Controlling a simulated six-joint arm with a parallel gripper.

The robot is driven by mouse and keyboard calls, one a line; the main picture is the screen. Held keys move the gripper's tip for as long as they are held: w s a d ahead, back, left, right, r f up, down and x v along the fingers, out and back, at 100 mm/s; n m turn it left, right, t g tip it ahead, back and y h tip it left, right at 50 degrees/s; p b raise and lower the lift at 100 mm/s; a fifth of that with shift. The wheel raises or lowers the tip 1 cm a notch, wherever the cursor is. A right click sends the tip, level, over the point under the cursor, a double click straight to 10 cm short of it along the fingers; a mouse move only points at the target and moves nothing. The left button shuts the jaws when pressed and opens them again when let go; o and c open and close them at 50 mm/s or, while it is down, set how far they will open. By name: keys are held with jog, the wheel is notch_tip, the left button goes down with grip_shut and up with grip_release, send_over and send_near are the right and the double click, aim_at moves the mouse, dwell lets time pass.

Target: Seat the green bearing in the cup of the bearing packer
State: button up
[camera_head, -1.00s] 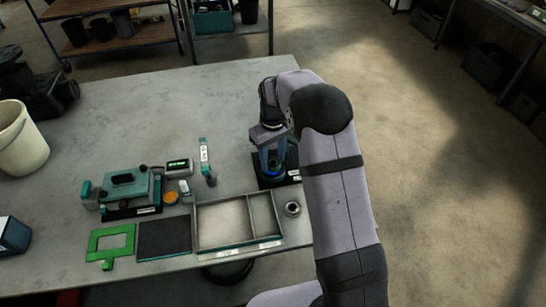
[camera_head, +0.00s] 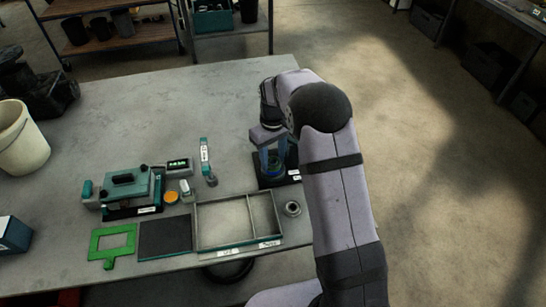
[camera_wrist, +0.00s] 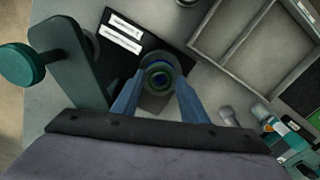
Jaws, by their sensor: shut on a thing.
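The green bearing shows as a small green ring (camera_wrist: 158,78) with a blue centre, between my gripper's two blue fingers. My gripper (camera_wrist: 160,88) is shut on it, pointing down over the bearing packer. The packer has a black base (camera_wrist: 115,68) with white labels, and its grey round cup (camera_wrist: 149,86) shows around and below the bearing. In the wrist view I cannot tell how deep the bearing sits in the cup. In the head view my gripper (camera_head: 273,162) stands over the packer's black base (camera_head: 267,184), and my arm hides part of it.
A teal lever with a round knob (camera_wrist: 22,66) stands left in the wrist view. A divided grey tray (camera_head: 223,244), a metal ring part (camera_head: 292,208), a dark mat (camera_head: 165,254) and a green frame (camera_head: 98,252) lie nearby. The table's back is clear.

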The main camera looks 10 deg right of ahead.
jog(key=shift+f, duration=0.55)
jog(key=o, duration=1.4)
jog(key=shift+c, duration=0.2)
jog(key=shift+r, duration=0.15)
jog(key=shift+r+p, duration=2.55)
jog(key=shift+r, duration=0.9)
notch_tip(320, 180, up, 4)
jog(key=p, duration=0.3)
jog(key=shift+s, duration=0.1)
